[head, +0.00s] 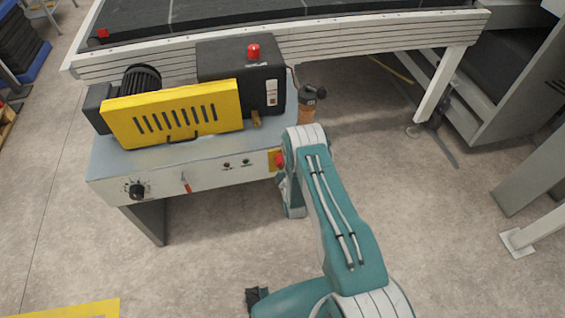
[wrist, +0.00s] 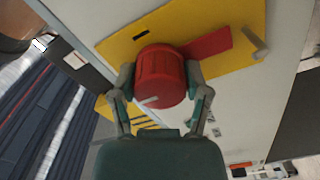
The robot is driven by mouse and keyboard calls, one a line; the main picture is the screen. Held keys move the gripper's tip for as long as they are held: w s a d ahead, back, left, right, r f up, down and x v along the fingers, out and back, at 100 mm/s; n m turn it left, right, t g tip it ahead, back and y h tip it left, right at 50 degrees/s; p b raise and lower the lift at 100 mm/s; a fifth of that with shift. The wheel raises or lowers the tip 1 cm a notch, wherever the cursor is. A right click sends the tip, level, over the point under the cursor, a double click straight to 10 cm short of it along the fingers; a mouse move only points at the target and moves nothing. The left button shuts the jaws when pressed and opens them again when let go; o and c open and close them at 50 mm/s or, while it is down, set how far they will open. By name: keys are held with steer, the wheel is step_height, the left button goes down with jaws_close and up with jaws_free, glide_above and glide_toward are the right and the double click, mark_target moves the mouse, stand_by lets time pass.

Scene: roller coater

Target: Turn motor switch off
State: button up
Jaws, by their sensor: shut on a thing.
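The motor switch is a round red knob (wrist: 160,78) on a yellow plate (wrist: 225,30) on the machine's pale panel. A short white mark shows on the knob's face, toward its lower part in the wrist view. A flat red piece (wrist: 208,44) lies beside the knob on the plate. My gripper (wrist: 159,74) is shut on the knob, with one finger against each side. In the head view the red knob (head: 280,160) shows at the right end of the front panel, and my arm hides most of my fingers.
The panel (head: 205,178) also carries a black dial (head: 137,191) and a small red-tipped lever (head: 186,183). A conveyor frame (head: 370,40) runs behind. The floor in front is clear.

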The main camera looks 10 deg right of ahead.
steer(key=shift+a, duration=0.2)
steer(key=o, duration=1.1)
steer(key=shift+o, duration=0.2)
steer(key=shift+s+f, duration=0.1)
steer(key=shift+s, duration=0.15)
steer(key=s, duration=1.1)
steer(key=shift+s, duration=0.25)
